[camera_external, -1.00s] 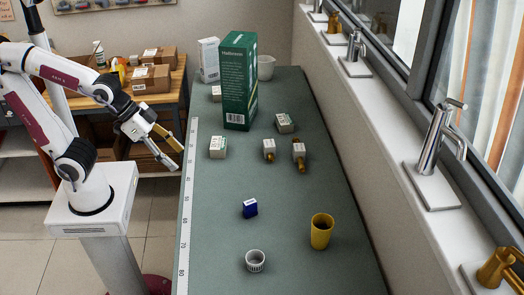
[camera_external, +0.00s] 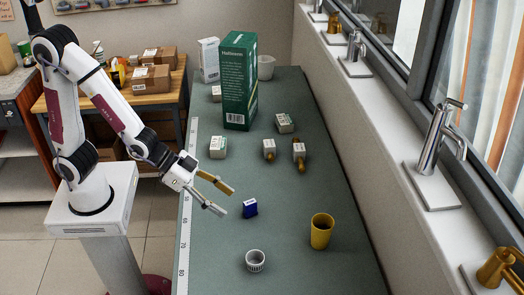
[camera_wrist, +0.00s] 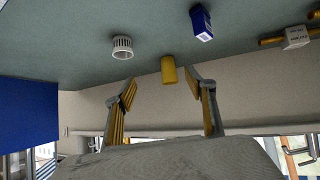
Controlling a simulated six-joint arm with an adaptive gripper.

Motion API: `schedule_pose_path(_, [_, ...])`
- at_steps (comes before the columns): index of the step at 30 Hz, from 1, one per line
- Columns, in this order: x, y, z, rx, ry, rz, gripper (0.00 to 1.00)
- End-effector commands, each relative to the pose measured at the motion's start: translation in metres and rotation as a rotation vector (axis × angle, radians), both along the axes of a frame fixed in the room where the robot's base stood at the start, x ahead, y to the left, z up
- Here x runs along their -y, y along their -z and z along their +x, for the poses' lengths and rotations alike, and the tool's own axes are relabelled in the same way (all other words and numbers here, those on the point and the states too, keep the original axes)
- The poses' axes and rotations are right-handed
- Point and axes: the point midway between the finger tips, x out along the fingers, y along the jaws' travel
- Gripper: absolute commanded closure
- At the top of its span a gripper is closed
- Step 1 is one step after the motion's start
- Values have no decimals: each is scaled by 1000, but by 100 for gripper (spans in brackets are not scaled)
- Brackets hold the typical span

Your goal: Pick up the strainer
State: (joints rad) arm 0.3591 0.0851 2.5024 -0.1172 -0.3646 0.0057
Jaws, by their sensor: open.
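The strainer (camera_external: 255,261) is a small white slotted cup standing near the front of the green workbench (camera_external: 215,245). In the wrist view the strainer (camera_wrist: 122,47) appears up and left of my fingers. My gripper (camera_external: 229,201) is open and empty, above the left part of the bench. It is farther back than the strainer and apart from it. In the wrist view my gripper (camera_wrist: 162,92) shows its two fingers spread, with nothing between them touching either one.
A yellow cup (camera_external: 321,231) stands right of the strainer. A small blue box (camera_external: 250,208) lies near my fingertips. Brass-ended valves (camera_external: 299,155), small cartons (camera_external: 218,147) and a tall green box (camera_external: 238,82) stand farther back. The bench around the strainer is clear.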

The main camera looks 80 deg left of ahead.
Motion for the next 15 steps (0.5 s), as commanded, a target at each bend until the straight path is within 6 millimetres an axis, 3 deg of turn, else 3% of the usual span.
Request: schedule_pose_path(15, [60, 56, 22, 142, 67, -20, 45])
